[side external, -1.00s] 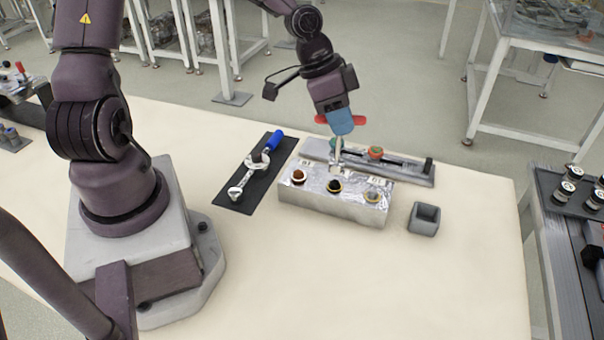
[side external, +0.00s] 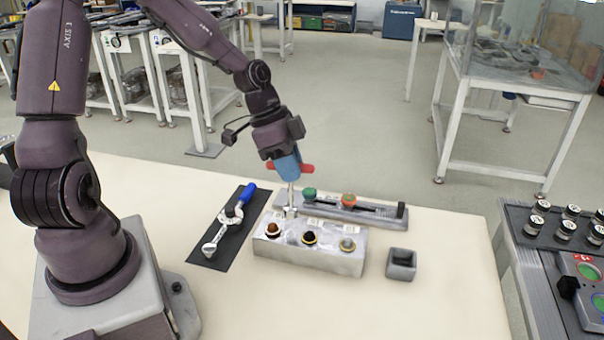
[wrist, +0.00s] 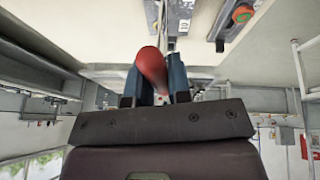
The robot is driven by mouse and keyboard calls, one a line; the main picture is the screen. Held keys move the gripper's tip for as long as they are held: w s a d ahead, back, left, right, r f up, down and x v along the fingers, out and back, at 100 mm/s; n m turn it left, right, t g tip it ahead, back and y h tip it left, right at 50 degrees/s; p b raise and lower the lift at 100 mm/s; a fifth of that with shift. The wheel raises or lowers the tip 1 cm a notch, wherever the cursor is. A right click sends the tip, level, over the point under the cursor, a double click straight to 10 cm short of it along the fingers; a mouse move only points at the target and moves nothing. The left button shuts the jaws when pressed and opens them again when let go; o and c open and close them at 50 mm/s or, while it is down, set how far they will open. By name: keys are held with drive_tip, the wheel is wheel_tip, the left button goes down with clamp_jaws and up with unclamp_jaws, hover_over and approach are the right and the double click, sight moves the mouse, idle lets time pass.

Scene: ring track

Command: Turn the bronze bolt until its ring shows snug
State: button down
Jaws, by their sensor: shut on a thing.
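The bronze bolt (side external: 273,229) sits at the left end of a silver block (side external: 300,257), beside a black bolt with a yellow ring (side external: 309,238) and a grey bolt (side external: 347,245). The bronze bolt's ring is too small to read. My gripper (side external: 287,170) is shut on a red-handled tool (side external: 306,168), upright above the block's back left part. Its pale shaft (side external: 290,198) ends close behind the bronze bolt; whether it touches the block is unclear. In the wrist view the red handle (wrist: 152,68) sits between my blue fingers.
Behind the block is a grey rail (side external: 378,213) with a green knob (side external: 309,193) and an orange knob (side external: 348,200). A wrench (side external: 222,228) lies on a black mat (side external: 236,230) at left. The front table is clear.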

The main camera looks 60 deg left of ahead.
sight(270, 163)
drive_tip(key=m, duration=0.1)
drive_tip(key=s+a+r+m+g, duration=0.1)
drive_tip(key=m, duration=0.1)
drive_tip(key=s+m, duration=0.1)
drive_tip(key=shift+a+r+g+h, duration=0.15)
drive_tip(key=shift+a+g+h, duration=0.15)
drive_tip(key=shift+a, duration=0.05)
drive_tip(key=m, duration=0.1)
drive_tip(key=s+r+m+g, duration=0.1)
drive_tip(key=m, duration=0.1)
drive_tip(key=shift+a, duration=0.1)
drive_tip(key=shift+s+d+f+n+t+y, duration=0.1)
drive_tip(key=shift+f+n+t+y, duration=0.4)
drive_tip(key=shift+n, duration=1.55)
drive_tip(key=shift+s+d+f+n+t+y, duration=0.2)
drive_tip(key=shift+f+n+t, duration=0.6)
drive_tip(key=shift+n, duration=1.3)
drive_tip(key=shift+a+f+n+t+y, duration=0.1)
drive_tip(key=shift+f+n+t+y, duration=0.55)
drive_tip(key=shift+n, duration=1.4)
drive_tip(key=shift+f+h, duration=0.25)
drive_tip(key=shift+f, duration=0.7)
drive_tip(key=shift+m+h, duration=0.4)
drive_tip(key=shift+m, duration=0.8)
